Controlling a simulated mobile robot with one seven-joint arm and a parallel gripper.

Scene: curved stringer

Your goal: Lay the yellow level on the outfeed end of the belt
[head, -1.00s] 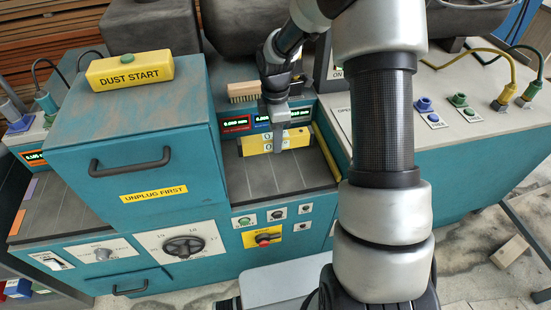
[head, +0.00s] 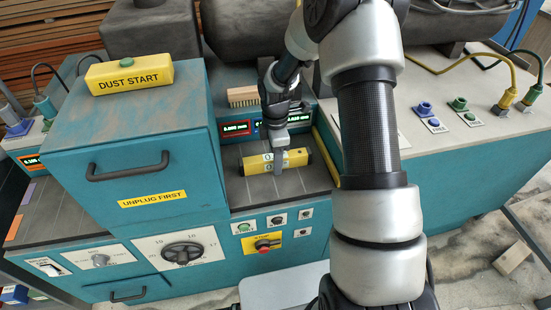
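The yellow level (head: 294,158) is a short yellow bar with pale round spots on its side and dark ends. It lies crosswise over the right stretch of the dark belt (head: 305,189), in front of the digital readouts. My gripper (head: 278,166) points down over the level's middle and is shut on it, with one finger showing on the near side. The other finger is hidden behind the level. I cannot tell whether the level touches the belt or hangs just above it.
The teal housing (head: 135,150) with a black handle stands left of this belt stretch. A wooden brush (head: 242,96) lies on the ledge behind. A yellow strip (head: 327,157) edges the belt's right side. Knobs and buttons line the front panel (head: 180,250).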

